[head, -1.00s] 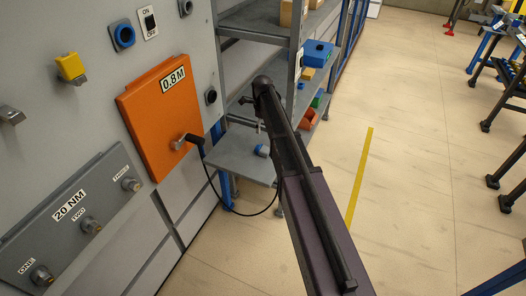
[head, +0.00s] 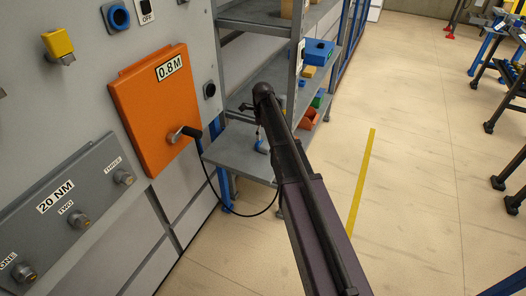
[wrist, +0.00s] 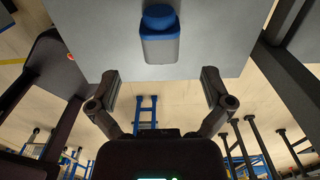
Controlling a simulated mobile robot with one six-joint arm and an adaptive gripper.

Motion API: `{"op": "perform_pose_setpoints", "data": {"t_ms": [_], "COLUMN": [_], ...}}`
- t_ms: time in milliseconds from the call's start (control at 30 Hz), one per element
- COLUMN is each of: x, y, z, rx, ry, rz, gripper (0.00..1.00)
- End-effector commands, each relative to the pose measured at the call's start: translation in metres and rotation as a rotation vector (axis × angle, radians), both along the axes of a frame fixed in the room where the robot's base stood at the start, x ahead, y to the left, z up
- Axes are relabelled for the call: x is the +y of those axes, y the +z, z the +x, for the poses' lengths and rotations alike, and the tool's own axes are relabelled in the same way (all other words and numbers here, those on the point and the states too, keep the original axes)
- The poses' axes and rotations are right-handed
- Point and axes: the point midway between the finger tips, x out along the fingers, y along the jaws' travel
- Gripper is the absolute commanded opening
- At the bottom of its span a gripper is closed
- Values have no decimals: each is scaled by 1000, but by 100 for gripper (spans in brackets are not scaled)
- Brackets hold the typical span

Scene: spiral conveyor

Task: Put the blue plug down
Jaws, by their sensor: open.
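The blue plug (wrist: 160,40) has a grey body and a blue end. In the wrist view it rests on a flat grey shelf (wrist: 215,40). My gripper (wrist: 159,77) is open, its two fingers spread wide with nothing between them. The plug is just beyond the fingertips, roughly centred between them, and no contact shows. In the head view the plug (head: 262,147) is small on the low grey shelf (head: 232,158), beside the end of my arm. My gripper is mostly hidden there by the arm.
An orange panel (head: 150,105) marked 0.8 M with a black-handled crank stands left of the shelf. A black cable (head: 222,208) hangs below it. Shelving (head: 250,25) with coloured bins stands behind my arm.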

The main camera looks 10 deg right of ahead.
Motion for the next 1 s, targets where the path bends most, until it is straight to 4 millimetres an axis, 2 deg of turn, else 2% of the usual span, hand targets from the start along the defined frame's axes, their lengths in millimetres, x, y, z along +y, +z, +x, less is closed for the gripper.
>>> {"op": "perform_pose_setpoints", "data": {"t_ms": [33,233,800,1000], "x": [0,0,-1,-1], "y": [-8,-20,-23,-31], "z": [0,0,0,0], "rx": [0,0,0,0], "ry": [0,0,-1,-1], "rz": [0,0,0,0], "gripper": [100,100,100,100]}}
